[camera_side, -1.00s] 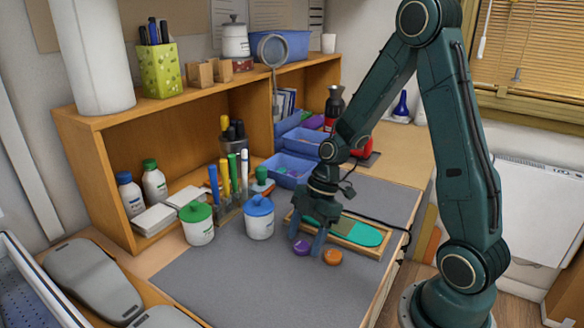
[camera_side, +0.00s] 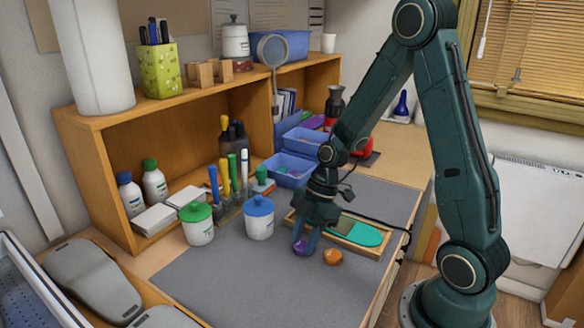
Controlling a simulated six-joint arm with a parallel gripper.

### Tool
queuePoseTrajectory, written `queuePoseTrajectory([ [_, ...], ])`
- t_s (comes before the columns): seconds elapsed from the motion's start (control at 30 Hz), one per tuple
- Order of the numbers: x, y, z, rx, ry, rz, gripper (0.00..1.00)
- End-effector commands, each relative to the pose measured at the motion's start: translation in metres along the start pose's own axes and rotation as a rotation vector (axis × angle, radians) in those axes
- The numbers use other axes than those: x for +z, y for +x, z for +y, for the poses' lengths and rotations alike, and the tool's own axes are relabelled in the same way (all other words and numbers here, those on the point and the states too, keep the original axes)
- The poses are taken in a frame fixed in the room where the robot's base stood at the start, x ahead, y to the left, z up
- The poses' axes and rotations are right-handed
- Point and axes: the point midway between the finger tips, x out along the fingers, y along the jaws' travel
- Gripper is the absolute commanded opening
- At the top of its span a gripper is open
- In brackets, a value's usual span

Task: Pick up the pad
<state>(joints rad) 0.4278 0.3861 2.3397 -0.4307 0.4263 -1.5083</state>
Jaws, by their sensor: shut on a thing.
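A small round purple pad (camera_side: 301,250) is at my gripper's fingertips, low over the grey mat. My gripper (camera_side: 305,243) points down and is shut on the purple pad. The fingers partly cover it, and I cannot tell whether it still touches the mat. A small round orange pad (camera_side: 333,257) lies on the mat just right of the gripper. A green insole (camera_side: 362,233) lies in a shallow wooden tray (camera_side: 373,252) behind the orange pad, its left part hidden by my gripper.
A blue-lidded jar (camera_side: 259,222) and a green-lidded jar (camera_side: 198,227) stand left of the gripper. Upright pens and tools (camera_side: 228,178) stand behind them. Blue bins (camera_side: 290,168) are further back. The front of the grey mat (camera_side: 240,285) is clear. A dark cable runs to the tray's right.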

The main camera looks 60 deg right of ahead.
Motion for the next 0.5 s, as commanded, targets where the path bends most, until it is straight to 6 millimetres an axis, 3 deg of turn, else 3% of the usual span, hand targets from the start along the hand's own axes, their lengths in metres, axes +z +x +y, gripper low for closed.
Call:
queuePoseTrajectory([
  [0.5, -0.0025, -0.0058, 0.0006, 0.002, 0.000, 0.001, 0.12],
])
